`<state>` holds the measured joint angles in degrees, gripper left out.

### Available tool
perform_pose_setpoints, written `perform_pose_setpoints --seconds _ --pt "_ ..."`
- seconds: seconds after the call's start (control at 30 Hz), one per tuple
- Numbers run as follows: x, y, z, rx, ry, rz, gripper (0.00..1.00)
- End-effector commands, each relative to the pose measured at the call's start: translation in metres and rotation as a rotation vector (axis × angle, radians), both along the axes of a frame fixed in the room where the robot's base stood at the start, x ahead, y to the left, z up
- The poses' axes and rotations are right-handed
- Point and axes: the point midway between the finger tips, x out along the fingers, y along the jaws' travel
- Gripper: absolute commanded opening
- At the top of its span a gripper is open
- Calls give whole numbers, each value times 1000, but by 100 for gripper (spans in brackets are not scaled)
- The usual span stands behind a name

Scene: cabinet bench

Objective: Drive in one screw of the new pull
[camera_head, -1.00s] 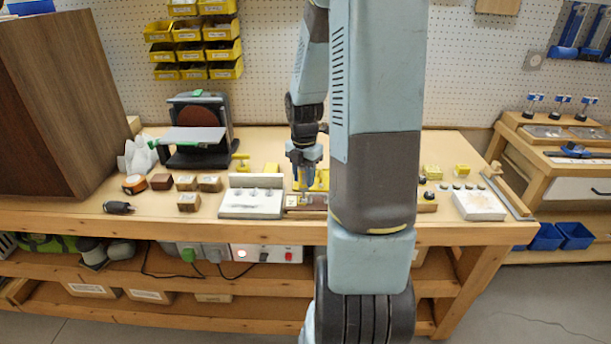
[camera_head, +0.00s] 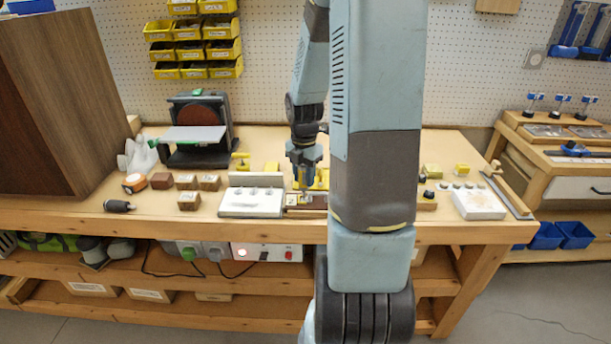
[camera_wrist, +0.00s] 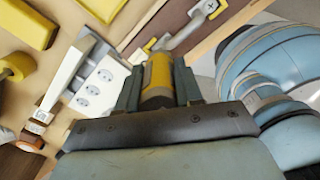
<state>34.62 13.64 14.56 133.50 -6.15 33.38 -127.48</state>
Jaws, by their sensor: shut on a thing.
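My gripper (camera_wrist: 158,88) is shut on a yellow-and-grey driver (camera_wrist: 157,75), which sits between its two fingers in the wrist view. In the head view my gripper (camera_head: 304,172) points down over the brown board (camera_head: 316,202) near the front of the bench. The driver points towards the pull's near end. The driver's tip and any screw under it are hidden, so I cannot tell whether they touch.
A white block (camera_head: 250,209) with small fittings stands just left of the board. Wooden blocks (camera_head: 188,201) and a sander (camera_head: 198,140) are further left. My arm hides the bench to the right of the board. A pale block (camera_head: 478,207) stands at the right end.

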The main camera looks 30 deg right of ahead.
Motion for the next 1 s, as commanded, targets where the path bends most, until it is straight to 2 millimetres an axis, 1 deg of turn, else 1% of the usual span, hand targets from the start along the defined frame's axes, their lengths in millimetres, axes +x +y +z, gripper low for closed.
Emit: perform_pose_setpoints --seconds 0.1,0.23,1.0 --pt "-1 0 -1 1 3 0 4" --pt "-1 0 3 1 1 0 4" --pt "0 0 47 0 0 0 4"
